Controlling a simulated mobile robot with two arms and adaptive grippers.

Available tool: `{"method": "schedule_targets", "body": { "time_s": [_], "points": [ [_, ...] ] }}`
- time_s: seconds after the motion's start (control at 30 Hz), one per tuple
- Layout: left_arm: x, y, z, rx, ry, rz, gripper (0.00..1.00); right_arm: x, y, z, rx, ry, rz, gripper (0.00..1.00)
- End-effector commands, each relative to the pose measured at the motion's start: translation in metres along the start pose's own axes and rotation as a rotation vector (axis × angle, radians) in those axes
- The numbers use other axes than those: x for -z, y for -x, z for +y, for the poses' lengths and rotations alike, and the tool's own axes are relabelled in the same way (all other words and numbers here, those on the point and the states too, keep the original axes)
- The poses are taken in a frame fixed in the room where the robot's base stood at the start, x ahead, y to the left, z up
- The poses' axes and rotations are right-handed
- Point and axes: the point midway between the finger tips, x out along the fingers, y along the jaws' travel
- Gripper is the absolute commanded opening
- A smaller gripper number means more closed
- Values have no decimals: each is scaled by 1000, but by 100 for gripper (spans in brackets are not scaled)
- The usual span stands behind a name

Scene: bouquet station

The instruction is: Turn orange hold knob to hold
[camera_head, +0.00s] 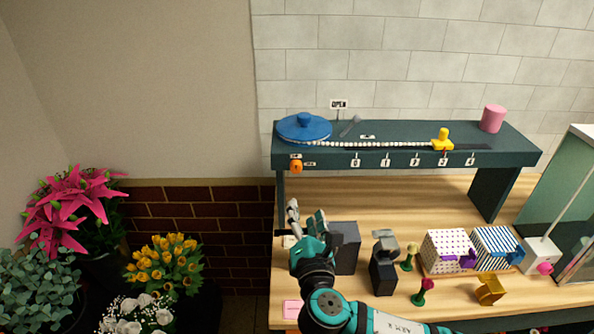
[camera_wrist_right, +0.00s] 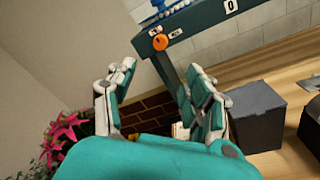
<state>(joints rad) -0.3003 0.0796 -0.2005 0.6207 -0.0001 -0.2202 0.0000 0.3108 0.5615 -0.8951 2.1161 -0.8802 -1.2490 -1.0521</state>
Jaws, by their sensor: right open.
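The orange hold knob (camera_head: 296,166) sits on the front edge of the dark green shelf (camera_head: 390,158), at its left end. Small white labels flank it. In the right wrist view the knob (camera_wrist_right: 160,42) shows above and beyond the fingers. My right gripper (camera_head: 307,218) is open and empty, below the knob and apart from it, with its fingers pointing up. Its two fingers (camera_wrist_right: 155,90) stand wide apart in the right wrist view. The knob's exact setting is too small to tell. My left gripper is not in view.
A dark grey box (camera_head: 346,248) stands right of my right gripper. A blue round lid (camera_head: 304,127) and a yellow slider (camera_head: 442,140) are on the shelf. Patterned boxes (camera_head: 447,250) stand on the wooden table. Flowers (camera_head: 165,262) fill the left side.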

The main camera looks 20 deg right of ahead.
Motion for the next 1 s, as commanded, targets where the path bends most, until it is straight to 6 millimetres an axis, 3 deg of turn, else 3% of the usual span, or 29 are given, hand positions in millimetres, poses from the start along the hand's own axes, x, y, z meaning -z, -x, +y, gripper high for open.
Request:
{"method": "schedule_targets", "body": {
  "time_s": [0.6, 0.8, 1.0],
  "points": [
    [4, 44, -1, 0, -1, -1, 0, -3, -129, 2, 4, -4, -1, 52],
    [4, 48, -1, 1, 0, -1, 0, -1, -149, 0, 4, -6, 1, 52],
    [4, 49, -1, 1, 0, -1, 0, 0, -154, 0, 3, -7, 2, 52]
  ]
}}
